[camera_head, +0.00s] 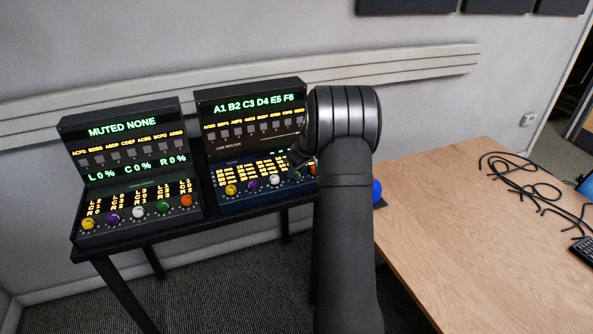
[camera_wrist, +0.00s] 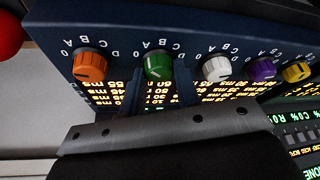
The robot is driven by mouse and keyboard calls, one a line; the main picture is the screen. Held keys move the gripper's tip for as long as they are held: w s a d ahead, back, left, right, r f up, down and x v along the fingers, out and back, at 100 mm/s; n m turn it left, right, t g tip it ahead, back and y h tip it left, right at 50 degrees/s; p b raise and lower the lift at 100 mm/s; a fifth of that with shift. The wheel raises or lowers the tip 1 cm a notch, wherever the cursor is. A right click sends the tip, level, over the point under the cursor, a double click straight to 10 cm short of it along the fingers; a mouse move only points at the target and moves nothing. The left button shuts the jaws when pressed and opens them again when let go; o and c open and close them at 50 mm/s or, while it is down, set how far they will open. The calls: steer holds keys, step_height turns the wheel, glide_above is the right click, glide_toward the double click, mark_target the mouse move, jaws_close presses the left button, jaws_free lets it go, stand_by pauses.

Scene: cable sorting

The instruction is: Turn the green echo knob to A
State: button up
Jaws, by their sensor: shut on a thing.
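The green knob (camera_wrist: 157,66) is on the right console's lower panel, second from the left in the wrist view, where the panel appears upside down. It also shows small in the head view (camera_head: 297,176), just below my gripper. The letters A, B, C, D and a 0 are printed around it. I cannot tell which letter it points at. My gripper (camera_wrist: 158,82) is shut on the green knob, with a dark finger at each side of it.
An orange knob (camera_wrist: 90,66) and a white knob (camera_wrist: 216,68) flank the green one closely. Purple and yellow knobs lie farther along. A red ball (camera_wrist: 8,36) is beside the console. The left console (camera_head: 130,165) stands alongside. A wooden table (camera_head: 460,230) is to the right.

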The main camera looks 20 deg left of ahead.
steer(key=shift+s+m+t, duration=0.1)
steer(key=shift+m+t, duration=0.3)
steer(key=shift+m, duration=0.8)
steer(key=shift+h, duration=0.3)
steer(key=o, duration=0.9)
steer(key=shift+o, duration=0.2)
steer(key=shift+r, duration=0.1)
steer(key=v, duration=1.7)
steer(key=x, duration=1.7)
